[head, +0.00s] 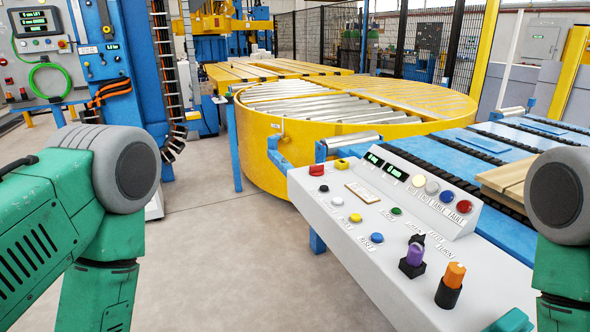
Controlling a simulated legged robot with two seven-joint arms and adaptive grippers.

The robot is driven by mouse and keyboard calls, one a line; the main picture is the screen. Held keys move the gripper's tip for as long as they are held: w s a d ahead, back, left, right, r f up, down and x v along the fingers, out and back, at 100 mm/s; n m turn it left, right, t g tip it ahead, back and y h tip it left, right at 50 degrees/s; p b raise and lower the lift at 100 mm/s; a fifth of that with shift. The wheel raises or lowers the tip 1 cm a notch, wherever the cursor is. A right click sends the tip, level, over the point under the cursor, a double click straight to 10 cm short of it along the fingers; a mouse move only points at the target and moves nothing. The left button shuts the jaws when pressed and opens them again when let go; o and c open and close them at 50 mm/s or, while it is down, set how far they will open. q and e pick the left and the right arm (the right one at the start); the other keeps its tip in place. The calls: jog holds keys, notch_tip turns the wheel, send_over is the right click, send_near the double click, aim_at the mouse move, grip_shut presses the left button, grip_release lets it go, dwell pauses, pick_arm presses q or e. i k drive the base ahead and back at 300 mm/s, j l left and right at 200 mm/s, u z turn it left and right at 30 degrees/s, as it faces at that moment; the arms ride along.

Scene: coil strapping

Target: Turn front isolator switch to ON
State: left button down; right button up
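A sloped white control panel (372,222) stands in front of me at centre right. Near its front right corner are a purple knob (414,252) and an orange knob (455,275), each on a black base. A small black knob (416,239) sits just behind the purple one. At its far left edge are a red control (317,170) and a yellow block with a dark top (342,165). I cannot read which control is the isolator switch, or any ON position.
The panel also carries several push buttons, coloured lamps and two small green displays (385,168). Behind it are a round yellow roller turntable (300,135) and a blue conveyor (450,150). A blue machine column (105,75) stands at left. The floor (230,235) left of the panel is clear.

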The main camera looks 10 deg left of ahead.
aim_at(315, 171)
jog(key=i+j, duration=0.1)
jog(key=i, duration=0.3)
jog(key=k, duration=0.55)
jog(key=i+j+z, duration=0.15)
jog(key=z, duration=0.35)
jog(key=i+j+z, duration=0.2)
jog(key=z, duration=0.25)
jog(key=i+j+z, duration=0.1)
jog(key=j+z, duration=0.25)
jog(key=z, duration=0.15)
